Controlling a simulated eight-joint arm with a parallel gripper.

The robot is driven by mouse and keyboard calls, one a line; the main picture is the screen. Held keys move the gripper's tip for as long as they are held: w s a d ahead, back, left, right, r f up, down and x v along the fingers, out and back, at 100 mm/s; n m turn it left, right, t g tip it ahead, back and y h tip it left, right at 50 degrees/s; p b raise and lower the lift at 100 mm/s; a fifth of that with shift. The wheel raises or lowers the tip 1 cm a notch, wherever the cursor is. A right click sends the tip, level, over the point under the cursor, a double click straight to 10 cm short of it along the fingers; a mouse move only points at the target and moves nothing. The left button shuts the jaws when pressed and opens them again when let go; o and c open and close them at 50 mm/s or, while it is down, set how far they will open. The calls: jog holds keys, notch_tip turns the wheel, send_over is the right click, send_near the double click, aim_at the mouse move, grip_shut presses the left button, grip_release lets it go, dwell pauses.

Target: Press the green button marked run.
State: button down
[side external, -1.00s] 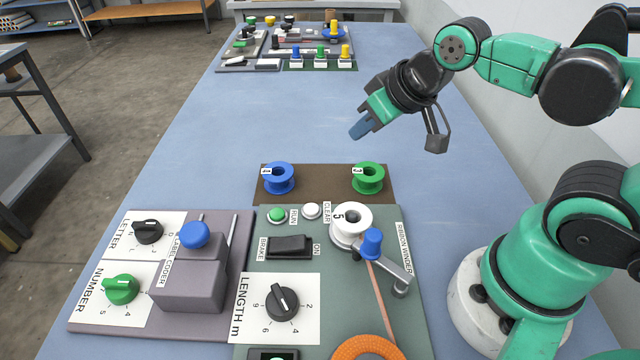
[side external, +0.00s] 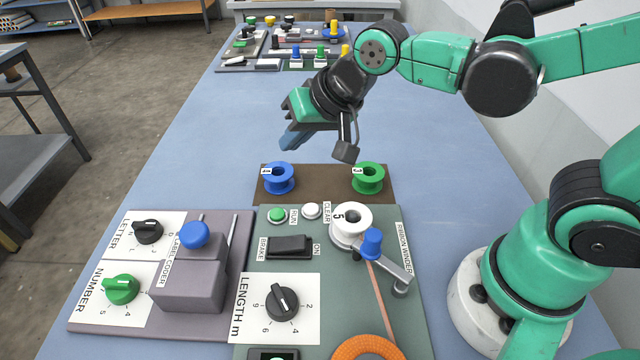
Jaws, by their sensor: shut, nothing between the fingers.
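The green run button (side external: 277,214) is a small round cap in a white ring at the upper left of the green ribbon winder panel (side external: 300,345). A RUN label stands just right of it. My gripper (side external: 290,141) is shut and empty, with blue fingertips pointing down and left. It is in the air beyond the panel, above and behind the blue spool (side external: 279,178), apart from the button.
A white CLEAR button (side external: 312,211) is right of the run button, with the black brake switch (side external: 290,247) below. A white spool and a blue-knobbed crank (side external: 371,243) stand to the right. A green spool (side external: 368,178) sits behind.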

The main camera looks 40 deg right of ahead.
aim_at(279, 215)
jog(key=a, duration=0.1)
jog(key=a+m, duration=0.1)
jog(key=w+a, duration=0.1)
jog(key=shift+w+a+f+y, duration=0.1)
jog(key=shift+a+f+y, duration=0.05)
jog(key=shift+f+y, duration=0.25)
jog(key=shift+f, duration=0.1)
jog(key=shift+f, duration=4.3)
jog(key=shift+f, duration=0.1)
jog(key=shift+f, duration=0.3)
jog(key=shift+r, duration=0.4)
